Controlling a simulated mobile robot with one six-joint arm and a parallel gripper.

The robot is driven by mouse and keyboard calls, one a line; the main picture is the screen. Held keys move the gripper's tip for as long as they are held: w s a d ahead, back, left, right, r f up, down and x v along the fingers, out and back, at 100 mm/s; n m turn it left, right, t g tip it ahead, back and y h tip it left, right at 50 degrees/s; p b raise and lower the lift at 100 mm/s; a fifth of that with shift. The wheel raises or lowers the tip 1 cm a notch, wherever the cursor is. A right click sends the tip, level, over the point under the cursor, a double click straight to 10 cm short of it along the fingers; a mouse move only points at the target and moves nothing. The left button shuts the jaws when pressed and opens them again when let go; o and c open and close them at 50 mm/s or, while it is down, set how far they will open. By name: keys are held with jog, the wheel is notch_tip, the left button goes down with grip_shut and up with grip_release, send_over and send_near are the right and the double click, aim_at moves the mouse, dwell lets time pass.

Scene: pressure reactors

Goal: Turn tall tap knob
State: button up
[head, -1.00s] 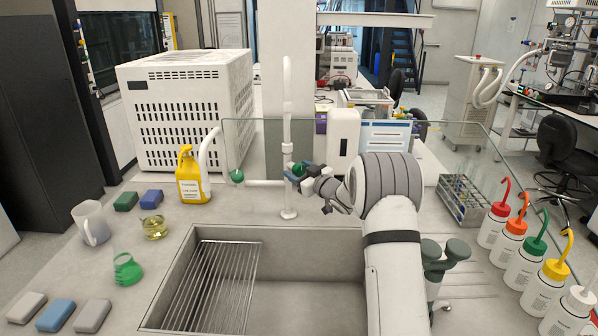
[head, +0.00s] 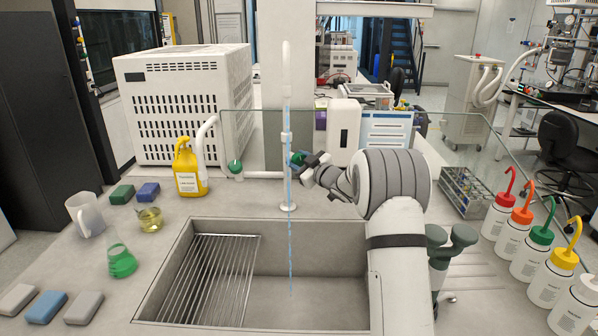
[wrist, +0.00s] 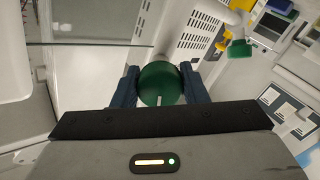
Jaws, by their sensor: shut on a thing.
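The tall white tap (head: 287,90) stands behind the sink, and a thin blue stream of water (head: 290,240) falls from it into the basin. My gripper (head: 297,159) reaches in from the right beside the tap column. In the wrist view, the green tap knob (wrist: 160,84) sits between the two dark blue fingers of my gripper (wrist: 159,88), which are shut on it. A white mark shows on the knob's face. A second green knob (head: 236,167) is on the left of the tap.
The sink (head: 335,262) has a wire rack (head: 215,280) on its left side. A yellow bottle (head: 188,170), beaker (head: 149,219), flask (head: 121,260) and sponges stand left. Several wash bottles (head: 524,230) line the right. A glass screen runs behind the tap.

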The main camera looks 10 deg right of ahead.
jog(key=shift+f+n+b, duration=0.25)
jog(key=shift+n+b, duration=0.55)
jog(key=shift+b, duration=0.1)
jog(key=shift+r+n+b, duration=0.25)
jog(key=shift+n+b, duration=0.05)
jog(key=shift+n, duration=0.1)
jog(key=o, duration=1)
jog(key=shift+c, duration=0.2)
jog(key=v, duration=0.8)
jog(key=shift+b, duration=0.45)
jog(key=shift+w, duration=0.1)
